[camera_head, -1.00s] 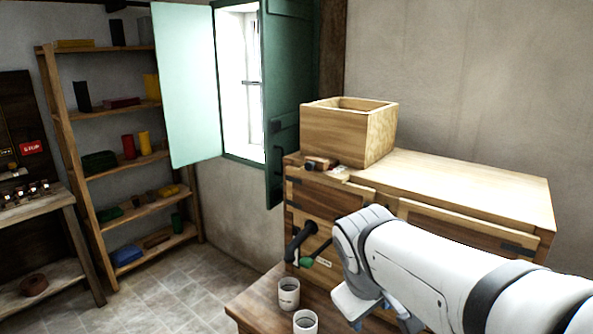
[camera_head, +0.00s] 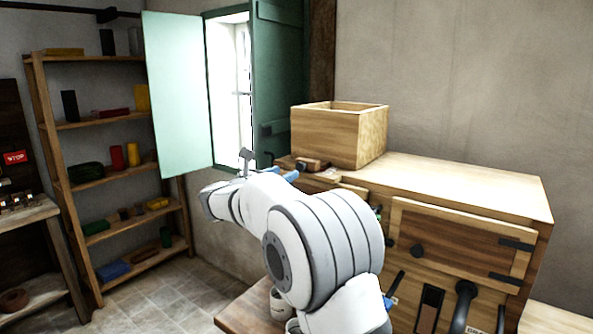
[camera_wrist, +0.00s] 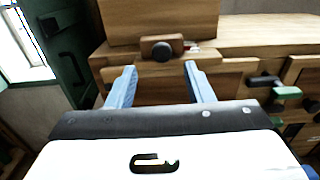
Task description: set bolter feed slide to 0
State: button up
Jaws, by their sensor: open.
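The bolter is a wooden cabinet (camera_head: 465,190) with an open wooden hopper box (camera_head: 340,138) on top. At the front foot of the hopper, a small wooden slide block with a dark round knob (camera_head: 311,164) shows. In the wrist view the slide knob (camera_wrist: 162,50) lies beyond my fingertips, roughly centred between them. My gripper (camera_wrist: 161,70) is open, its two blue fingers apart with nothing between them. In the head view only a bit of blue finger (camera_head: 291,175) shows, close to the slide; my arm hides the rest. I cannot read any scale marks.
A green shutter (camera_head: 279,80) stands close to the left of the hopper. A dark crank with a green grip (camera_wrist: 285,92) sticks out on the right in the wrist view. Dark handles (camera_head: 463,305) project from the cabinet's lower front. A cup (camera_head: 279,305) stands below my arm.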

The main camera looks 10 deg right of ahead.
aim_at(299, 166)
jog(key=p+x, duration=0.1)
jog(key=x, duration=0.6)
jog(key=shift+d+f, duration=0.1)
jog(key=shift+c, duration=0.4)
grip_shut()
jog(key=shift+p, duration=0.3)
